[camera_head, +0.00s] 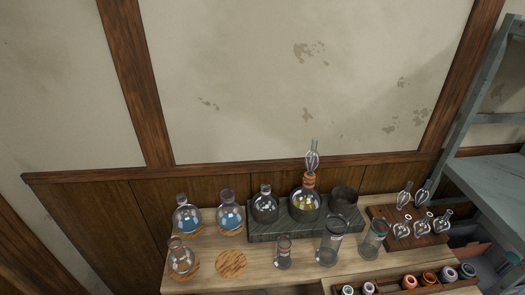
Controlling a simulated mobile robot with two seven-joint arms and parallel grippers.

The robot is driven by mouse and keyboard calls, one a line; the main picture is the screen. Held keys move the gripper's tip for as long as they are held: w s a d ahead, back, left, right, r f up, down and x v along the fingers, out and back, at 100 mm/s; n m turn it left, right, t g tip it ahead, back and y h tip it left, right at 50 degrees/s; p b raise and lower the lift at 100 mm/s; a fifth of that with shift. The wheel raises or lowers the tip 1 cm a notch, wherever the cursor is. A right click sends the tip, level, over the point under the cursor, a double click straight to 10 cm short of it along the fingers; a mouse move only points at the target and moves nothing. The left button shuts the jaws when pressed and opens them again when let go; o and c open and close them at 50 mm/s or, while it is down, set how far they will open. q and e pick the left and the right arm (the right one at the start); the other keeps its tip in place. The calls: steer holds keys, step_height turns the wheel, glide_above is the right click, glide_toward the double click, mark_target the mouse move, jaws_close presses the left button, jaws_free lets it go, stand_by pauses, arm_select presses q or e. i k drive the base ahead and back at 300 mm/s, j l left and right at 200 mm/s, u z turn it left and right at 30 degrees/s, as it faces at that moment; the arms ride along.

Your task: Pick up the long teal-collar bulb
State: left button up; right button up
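A brown wooden rack (433,240) at the right of the bench holds several clear glass bulbs. Two slender ones, a left long bulb (404,196) and a right long bulb (424,193), stand at its back. A rounder bulb (401,230) and others like it are in front of them. The collars are too small to tell which is teal. Another slender glass piece (312,157) stands upright above orange bands on a round flask (305,205) with yellow contents. Neither of my grippers is in view.
A dark grey block (268,236) carries the flask with yellow contents, another round flask (265,204) and a dark beaker (343,199). Blue-filled flasks (187,217) stand at left. Glass cylinders (330,242) stand in front. A tray (398,291) holds coloured rings. An empty cork mat (231,263) is clear.

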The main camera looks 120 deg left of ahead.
mark_target(312, 160)
steer(key=k+u, duration=0.2)
steer(key=u, duration=0.25)
steer(key=k+j+u, duration=0.1)
steer(key=k+u, duration=0.15)
steer(key=u, duration=0.15)
steer(key=k+j+u, duration=0.15)
steer(key=u, duration=0.3)
